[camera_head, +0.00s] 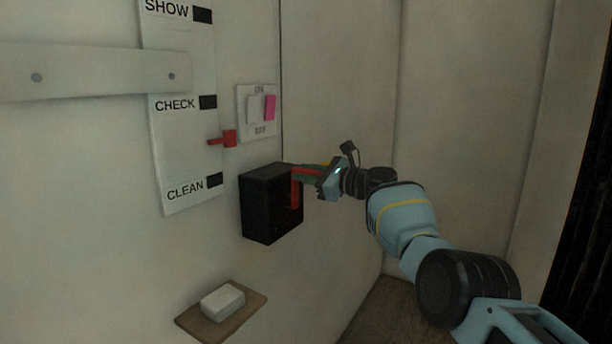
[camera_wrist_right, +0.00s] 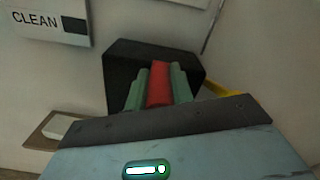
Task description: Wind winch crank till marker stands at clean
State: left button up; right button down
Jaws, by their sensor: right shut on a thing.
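A white scale board (camera_head: 186,130) on the wall carries the labels SHOW, CHECK and CLEAN from top to bottom, each beside a black square. The red marker (camera_head: 228,139) stands right of the board, its pointer at a height between the CHECK square (camera_head: 207,102) and the CLEAN square (camera_head: 215,180). The black winch box (camera_head: 268,208) is fixed to the wall below the marker. My right gripper (camera_head: 304,176) is shut on the red crank handle (camera_head: 296,190) at the box's right side. The right wrist view shows the red handle (camera_wrist_right: 158,85) between the green fingers. My left gripper is not in view.
A switch plate (camera_head: 257,112) with a white rocker and a pink part is on the wall above the box. A small shelf (camera_head: 250,306) with a white block (camera_head: 222,301) juts out below. A pale bar (camera_head: 90,73) crosses the board. A wall corner stands behind my arm.

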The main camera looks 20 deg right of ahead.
jog(key=shift+w+d, duration=0.1)
jog(key=shift+d, duration=0.1)
jog(key=shift+m, duration=0.3)
jog(key=shift+w+f, duration=0.1)
jog(key=c, duration=1.2)
grip_release()
jog(key=shift+d, duration=0.1)
